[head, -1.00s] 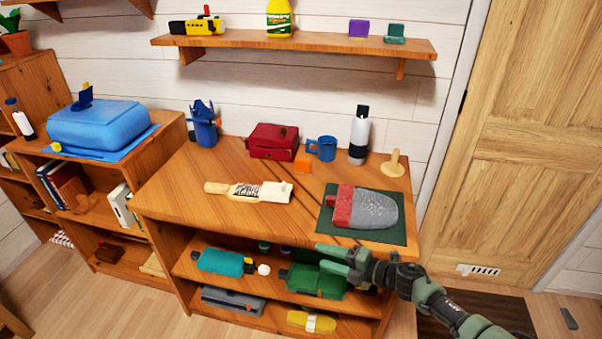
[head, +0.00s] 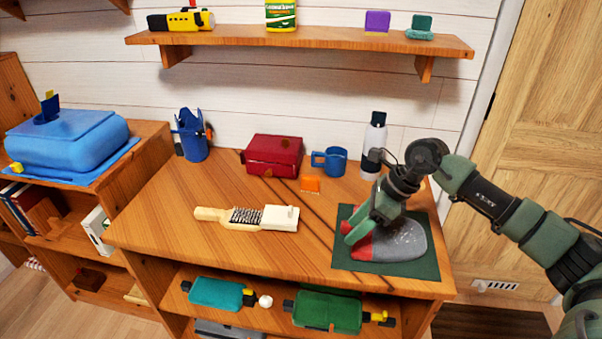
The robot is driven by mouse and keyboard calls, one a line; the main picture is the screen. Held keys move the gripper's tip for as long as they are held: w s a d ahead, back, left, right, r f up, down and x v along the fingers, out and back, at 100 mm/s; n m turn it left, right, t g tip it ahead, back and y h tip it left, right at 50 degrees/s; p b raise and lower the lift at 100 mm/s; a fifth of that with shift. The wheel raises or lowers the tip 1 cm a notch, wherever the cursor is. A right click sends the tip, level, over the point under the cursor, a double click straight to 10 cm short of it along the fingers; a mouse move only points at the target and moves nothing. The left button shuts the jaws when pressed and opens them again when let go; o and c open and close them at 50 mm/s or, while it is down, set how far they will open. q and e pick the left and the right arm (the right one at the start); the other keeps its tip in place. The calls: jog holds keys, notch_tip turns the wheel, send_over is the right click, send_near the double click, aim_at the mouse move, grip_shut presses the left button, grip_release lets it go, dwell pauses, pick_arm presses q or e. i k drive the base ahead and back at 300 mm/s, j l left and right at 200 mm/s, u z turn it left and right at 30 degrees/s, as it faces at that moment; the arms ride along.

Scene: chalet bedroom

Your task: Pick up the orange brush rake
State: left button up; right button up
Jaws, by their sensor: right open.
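Nothing in the head view reads clearly as an orange brush rake. A small orange block (head: 310,184) stands on the wooden cabinet top, beside a long thin dark stick (head: 325,231) that runs diagonally across it. A brush (head: 241,217) with a pale wooden handle, dark bristles and a white block at one end lies left of the stick. My right gripper (head: 356,226) is open, low over a red-and-grey object (head: 402,241) on a dark green mat (head: 428,266), and hides part of it. I cannot tell whether they touch. My left gripper is out of view.
A red box (head: 274,155), a blue mug (head: 330,160), a white bottle (head: 374,138) and a blue holder (head: 191,136) stand along the back. A wall shelf (head: 300,43) hangs above. The front left of the top is clear.

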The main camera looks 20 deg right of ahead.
aim_at(310, 182)
jog(key=i, duration=0.9)
